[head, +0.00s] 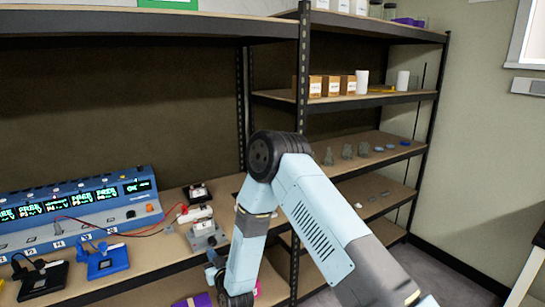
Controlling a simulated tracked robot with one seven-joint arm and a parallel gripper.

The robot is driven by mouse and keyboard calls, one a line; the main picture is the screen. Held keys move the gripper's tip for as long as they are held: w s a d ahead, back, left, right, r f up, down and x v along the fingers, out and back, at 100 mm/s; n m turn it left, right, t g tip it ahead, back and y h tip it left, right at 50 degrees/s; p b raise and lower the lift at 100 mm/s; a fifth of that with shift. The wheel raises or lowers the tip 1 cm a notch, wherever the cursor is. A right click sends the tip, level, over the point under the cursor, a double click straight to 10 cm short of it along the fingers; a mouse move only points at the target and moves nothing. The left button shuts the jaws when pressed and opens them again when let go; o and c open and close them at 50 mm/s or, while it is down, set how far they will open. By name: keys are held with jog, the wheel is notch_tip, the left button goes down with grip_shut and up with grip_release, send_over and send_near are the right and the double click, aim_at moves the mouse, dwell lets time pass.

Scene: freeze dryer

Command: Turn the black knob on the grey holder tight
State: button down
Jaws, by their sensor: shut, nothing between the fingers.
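The grey holder (207,236) stands at the front edge of the wooden shelf, left of my arm. A white cylindrical piece with red marks (195,214) lies just behind and above it. A small dark spot on the holder (212,241) may be the black knob; it is too small to tell how tight it is. My arm comes in from the lower right and bends down in front of the shelf. My gripper (212,262) is small in the picture, just below the holder, and looks shut and empty. I cannot tell whether it touches the holder.
A blue instrument with lit displays (85,205) stands left, with red wires running right. A blue holder (108,262) and a black holder (40,280) sit at the front left. A black-and-white device (198,191) stands behind. Right shelves (375,155) hold small parts.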

jog(key=v, duration=0.6)
dwell(0.3)
jog(key=shift+f, duration=0.1)
jog(key=shift+w+a+r, duration=0.15)
jog(key=shift+w, duration=1.5)
jog(key=shift+w+a+r, duration=0.15)
jog(key=shift+w, duration=1.55)
jog(key=shift+s+a, duration=0.45)
jog(key=shift+a, duration=0.3)
jog(key=shift+s+a, duration=0.2)
jog(key=shift+a, duration=0.2)
